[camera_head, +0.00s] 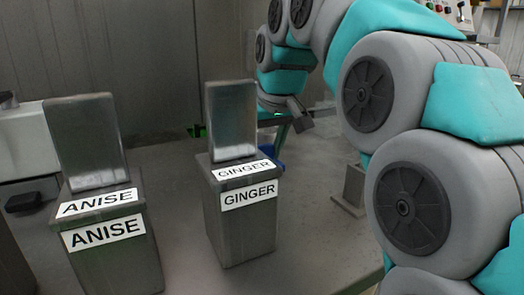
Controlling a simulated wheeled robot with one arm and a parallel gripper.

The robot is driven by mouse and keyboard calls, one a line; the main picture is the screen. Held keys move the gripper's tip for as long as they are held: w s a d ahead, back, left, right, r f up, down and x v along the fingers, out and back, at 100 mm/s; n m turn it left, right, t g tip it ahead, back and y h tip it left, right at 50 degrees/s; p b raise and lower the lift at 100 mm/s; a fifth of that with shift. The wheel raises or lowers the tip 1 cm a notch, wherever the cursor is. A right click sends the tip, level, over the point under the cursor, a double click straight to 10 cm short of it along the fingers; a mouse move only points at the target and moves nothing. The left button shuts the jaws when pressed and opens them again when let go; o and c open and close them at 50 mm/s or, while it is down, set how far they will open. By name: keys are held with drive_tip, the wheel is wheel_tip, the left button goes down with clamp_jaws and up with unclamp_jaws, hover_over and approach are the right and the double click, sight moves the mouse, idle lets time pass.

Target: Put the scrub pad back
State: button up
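No scrub pad can be clearly made out. A small bright green patch (197,131) shows just left of the raised plate of the GINGER bin; I cannot tell what it is. My arm reaches in from the right and bends down behind the GINGER bin (245,225). My gripper (297,118) is partly in view right of that raised plate. Its fingertips are small and mostly hidden, so I cannot tell whether it is open or holds anything.
The metal ANISE bin (113,262) stands at the front left, with an upright plate like the GINGER bin's. A blue thing (267,160) is partly hidden behind the GINGER bin. A grey metal block (352,188) stands to its right. Grey surface between the bins is clear.

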sight(263, 147)
drive_tip(key=shift+f, duration=0.1)
drive_tip(key=o, duration=1.2)
drive_tip(key=shift+o, duration=0.2)
drive_tip(key=v, duration=0.6)
drive_tip(key=shift+r, duration=0.25)
drive_tip(key=shift+s+d+r, duration=0.1)
drive_tip(key=shift+s+r, duration=0.2)
drive_tip(key=shift+r, duration=0.25)
